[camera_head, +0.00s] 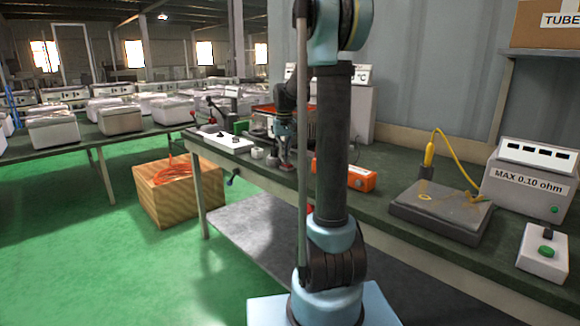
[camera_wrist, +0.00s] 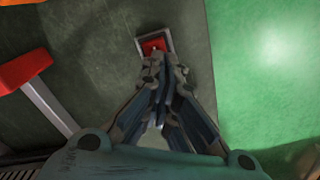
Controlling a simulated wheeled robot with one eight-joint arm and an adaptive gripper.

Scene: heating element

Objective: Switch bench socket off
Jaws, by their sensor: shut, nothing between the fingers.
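In the wrist view a small red switch (camera_wrist: 154,45) sits in a pale grey frame on the dark bench top, close to the bench edge. I take it for the bench socket's switch; no label on it is readable. My gripper (camera_wrist: 158,66) is shut and empty, pointing down, with its fingertips at the near side of the switch and overlapping its lower edge. Whether they touch it I cannot tell. In the head view my gripper (camera_head: 287,163) is low over the bench, left of the orange box (camera_head: 345,173), and it mostly hides the switch.
A white socket strip (camera_head: 222,140) and a small white block (camera_head: 257,153) lie left of my gripper. A red-ended grey bar (camera_wrist: 40,90) is at left in the wrist view. A hotplate (camera_head: 440,208), a resistance meter (camera_head: 530,178) and a green-button box (camera_head: 543,250) stand at right.

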